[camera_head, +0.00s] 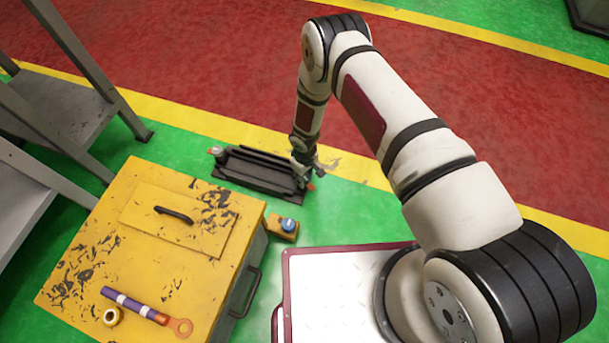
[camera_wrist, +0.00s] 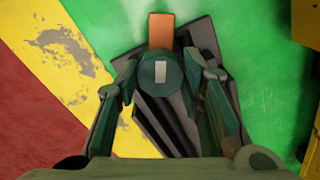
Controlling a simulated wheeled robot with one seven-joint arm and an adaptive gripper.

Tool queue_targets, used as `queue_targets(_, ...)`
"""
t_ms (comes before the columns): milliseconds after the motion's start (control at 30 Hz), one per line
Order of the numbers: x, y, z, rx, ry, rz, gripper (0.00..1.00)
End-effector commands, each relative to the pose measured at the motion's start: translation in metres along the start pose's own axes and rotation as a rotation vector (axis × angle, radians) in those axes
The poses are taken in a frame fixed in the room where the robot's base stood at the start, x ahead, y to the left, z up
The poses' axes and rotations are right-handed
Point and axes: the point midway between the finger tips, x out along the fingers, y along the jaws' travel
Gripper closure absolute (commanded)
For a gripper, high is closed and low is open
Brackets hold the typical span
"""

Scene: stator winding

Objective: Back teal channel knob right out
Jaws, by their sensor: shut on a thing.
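The teal knob (camera_wrist: 160,92) is round with a pale rectangular mark on top, in the middle of the wrist view. My gripper (camera_wrist: 162,75) is shut on it, with one finger on each side. An orange piece (camera_wrist: 161,30) shows just beyond the knob. The dark channel (camera_wrist: 205,42) lies beneath my gripper. In the head view the channel (camera_head: 258,172) lies on the green floor, and my gripper (camera_head: 303,168) is at its right end, where it hides the knob. I cannot tell whether the knob is still seated in the channel.
A yellow box (camera_head: 160,245) with a handled lid stands in front of the channel. A purple-and-orange tool (camera_head: 135,304) and a brass ring (camera_head: 112,316) lie on it. A blue knob (camera_head: 288,224) on a small yellow block is beside the box. Green floor right of the channel is clear.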

Motion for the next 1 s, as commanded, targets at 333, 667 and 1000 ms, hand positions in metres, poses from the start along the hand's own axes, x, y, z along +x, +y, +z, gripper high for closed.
queue_targets(333,0.0003,-0.0012,-0.0033,-0.261,0.009,-0.001,0.93)
queue_targets(667,0.0004,-0.0016,-0.0037,-0.388,0.010,-0.001,0.93)
queue_targets(1000,0.0004,-0.0020,-0.0040,-0.411,0.011,-0.001,0.93)
